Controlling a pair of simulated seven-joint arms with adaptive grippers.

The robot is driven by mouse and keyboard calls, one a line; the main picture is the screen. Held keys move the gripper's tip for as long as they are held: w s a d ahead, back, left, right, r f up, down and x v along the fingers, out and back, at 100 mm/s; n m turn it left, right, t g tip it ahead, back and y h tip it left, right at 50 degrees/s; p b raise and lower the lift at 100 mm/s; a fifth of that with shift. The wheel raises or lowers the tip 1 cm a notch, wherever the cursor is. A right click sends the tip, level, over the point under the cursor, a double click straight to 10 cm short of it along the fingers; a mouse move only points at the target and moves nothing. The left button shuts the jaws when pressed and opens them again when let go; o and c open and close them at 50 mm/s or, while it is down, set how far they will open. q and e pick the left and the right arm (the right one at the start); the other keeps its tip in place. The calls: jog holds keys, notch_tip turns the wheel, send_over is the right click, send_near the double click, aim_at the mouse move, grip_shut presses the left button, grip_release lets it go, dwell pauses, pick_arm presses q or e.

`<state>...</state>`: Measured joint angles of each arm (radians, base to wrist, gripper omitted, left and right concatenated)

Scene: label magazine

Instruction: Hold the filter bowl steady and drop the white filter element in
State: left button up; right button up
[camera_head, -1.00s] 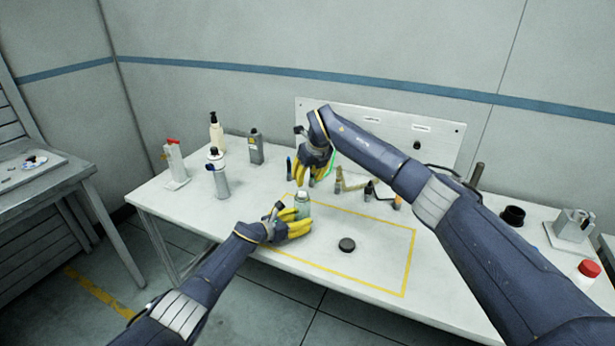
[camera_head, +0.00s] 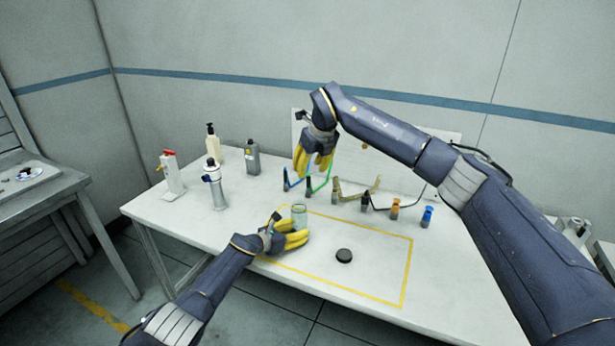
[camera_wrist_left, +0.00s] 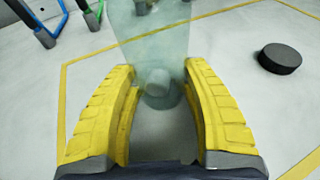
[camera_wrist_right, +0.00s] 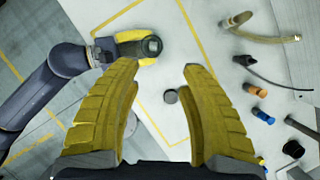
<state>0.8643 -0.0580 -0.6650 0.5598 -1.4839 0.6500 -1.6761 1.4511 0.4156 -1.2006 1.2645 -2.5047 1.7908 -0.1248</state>
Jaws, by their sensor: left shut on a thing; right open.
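The clear, greenish filter bowl (camera_head: 299,215) stands upright by the marked area's left corner. My left gripper (camera_head: 292,232) is shut on its side; the left wrist view shows yellow fingers either side of the bowl (camera_wrist_left: 150,35). A whitish round form (camera_wrist_left: 158,84) shows through the wall; I cannot tell if it is the white filter element or part of the bowl. The right wrist view looks down on the bowl's dark rim (camera_wrist_right: 152,45). My right gripper (camera_head: 314,172) is open and empty, above and behind the bowl.
A black puck-like disc (camera_head: 344,256) lies inside the yellow outline, right of the bowl. Behind stand several coloured clips and hoses (camera_head: 357,190). Bottles (camera_head: 252,157) and a silver dispenser (camera_head: 215,185) stand at the left. The outlined area is otherwise clear.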

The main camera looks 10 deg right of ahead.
jog(key=shift+v, duration=1.05)
dwell(0.4)
pick_arm(q)
jog(key=o, duration=0.9)
jog(key=shift+a, duration=0.15)
